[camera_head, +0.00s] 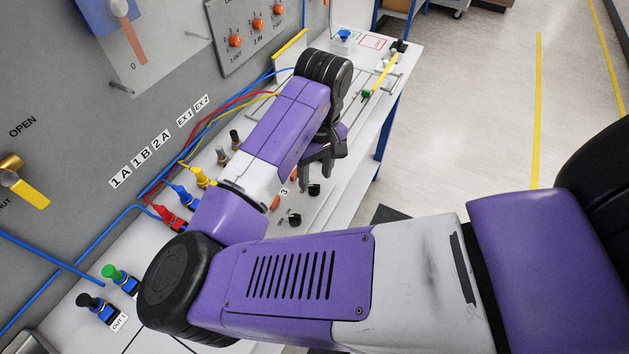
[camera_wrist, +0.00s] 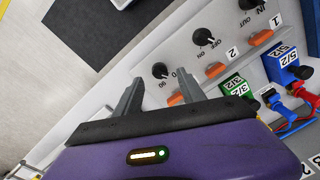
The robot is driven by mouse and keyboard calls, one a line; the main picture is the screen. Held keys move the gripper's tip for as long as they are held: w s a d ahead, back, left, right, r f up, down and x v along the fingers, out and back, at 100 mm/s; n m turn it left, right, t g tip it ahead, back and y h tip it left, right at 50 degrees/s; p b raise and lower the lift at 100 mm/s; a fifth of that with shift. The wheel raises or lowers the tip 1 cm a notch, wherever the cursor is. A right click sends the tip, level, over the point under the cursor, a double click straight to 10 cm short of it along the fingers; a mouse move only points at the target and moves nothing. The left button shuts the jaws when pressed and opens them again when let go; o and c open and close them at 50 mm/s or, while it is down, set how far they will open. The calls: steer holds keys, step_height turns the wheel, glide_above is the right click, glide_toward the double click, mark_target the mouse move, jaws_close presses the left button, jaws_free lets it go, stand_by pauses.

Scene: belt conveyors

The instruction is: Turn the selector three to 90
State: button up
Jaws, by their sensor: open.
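Selector three is a small black knob (camera_wrist: 160,70) on the light panel in the wrist view, with an orange indicator (camera_wrist: 176,98) beside it. Small scale marks lie around it; its pointer angle is too small to read surely. In the head view the knob (camera_head: 295,219) stands near the label 3. My gripper (camera_wrist: 160,77) is open, and its two grey fingers appear on either side of the knob in the wrist view. Whether they touch it I cannot tell. In the head view my gripper (camera_head: 316,176) points down over the panel.
A second selector (camera_wrist: 203,37), marked ON and OFF, is close to the right finger. Green (camera_wrist: 236,86) and blue (camera_wrist: 284,64) valve blocks with hoses lie further right. In the head view, coloured connectors (camera_head: 187,195) and hoses run along the wall side. The floor (camera_head: 480,100) is open at right.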

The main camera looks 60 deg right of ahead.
mark_target(315, 185)
steer(key=shift+a+f, duration=0.1)
steer(key=shift+f, duration=1.65)
jaws_close()
